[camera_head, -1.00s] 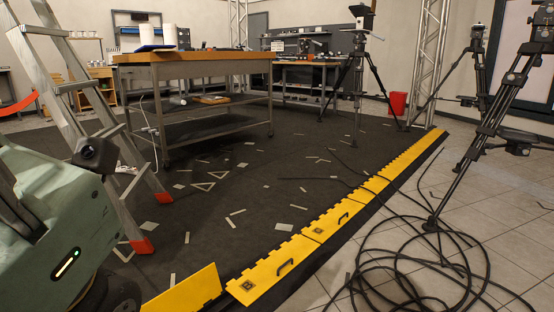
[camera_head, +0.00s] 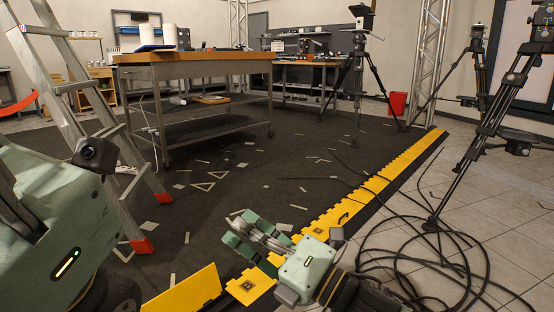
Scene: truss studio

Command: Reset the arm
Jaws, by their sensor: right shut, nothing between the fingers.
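My right gripper (camera_head: 236,240) shows at the bottom centre of the head view, pale green and grey. Its arm comes in from the lower right. It is shut and empty, and in the picture it lies over the yellow floor ramp and the dark floor. My left gripper is not in view.
An aluminium stepladder (camera_head: 81,130) stands at left. A wood-topped workbench (camera_head: 195,60) stands behind it. Yellow ramp pieces (camera_head: 368,190) edge the dark floor. Black cables (camera_head: 420,262) lie coiled at right, near black tripods (camera_head: 487,125).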

